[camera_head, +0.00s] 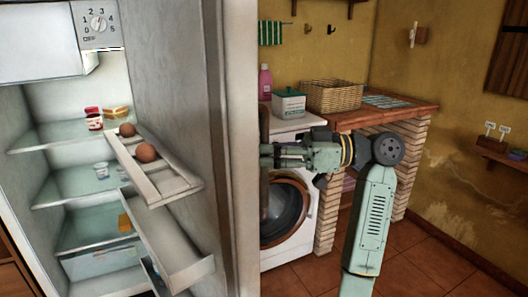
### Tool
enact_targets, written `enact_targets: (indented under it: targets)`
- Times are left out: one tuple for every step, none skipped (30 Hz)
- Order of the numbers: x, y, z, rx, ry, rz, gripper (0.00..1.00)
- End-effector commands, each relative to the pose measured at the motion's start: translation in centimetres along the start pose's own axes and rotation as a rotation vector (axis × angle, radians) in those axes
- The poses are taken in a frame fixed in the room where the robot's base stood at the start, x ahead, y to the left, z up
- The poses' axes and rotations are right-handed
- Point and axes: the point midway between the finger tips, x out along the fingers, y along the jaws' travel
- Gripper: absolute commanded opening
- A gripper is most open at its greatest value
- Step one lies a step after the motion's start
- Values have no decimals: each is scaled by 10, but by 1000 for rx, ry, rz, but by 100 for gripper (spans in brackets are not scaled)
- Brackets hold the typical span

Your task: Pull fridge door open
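The fridge (40,120) stands at the left with its interior in plain view. Its door (175,80) is swung wide open toward the right, showing its inner face and door shelves. A dark vertical bar, seemingly the door handle (264,115), shows along the door's outer side. My gripper (268,152) is at this bar, reaching in from the right. The fingertips are small and partly hidden there, so I cannot tell whether they are closed on the bar or only touching it.
Two eggs (146,152) sit in the upper door shelf, and jars (94,121) stand on a fridge shelf. A washing machine (306,215) and a brick counter (372,116) with a basket (335,95) are behind my arm. Tiled floor (430,265) is clear at the lower right.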

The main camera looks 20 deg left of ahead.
Motion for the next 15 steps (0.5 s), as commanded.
enact_targets:
  targets:
    - [-2,-1,0,-2,1,0,0]
    - [-2,-1,0,-2,1,0,0]
    - [-2,-1,0,-2,1,0,0]
    - [-1,-1,0,-2,1,0,0]
    - [-1,-1,0,-2,1,0,0]
    - [-1,-1,0,-2,1,0,16]
    - [-1,-1,0,-2,1,0,18]
    - [-1,-1,0,-2,1,0,20]
    - [-1,-1,0,-1,1,0,22]
    - [-1,-1,0,-1,1,0,24]
    - [-1,-1,0,-1,1,0,26]
    - [-1,-1,0,-1,0,0,29]
    - [0,-1,0,-1,0,0,31]
    - [0,0,0,-1,0,0,33]
    - [0,0,0,-1,0,0,35]
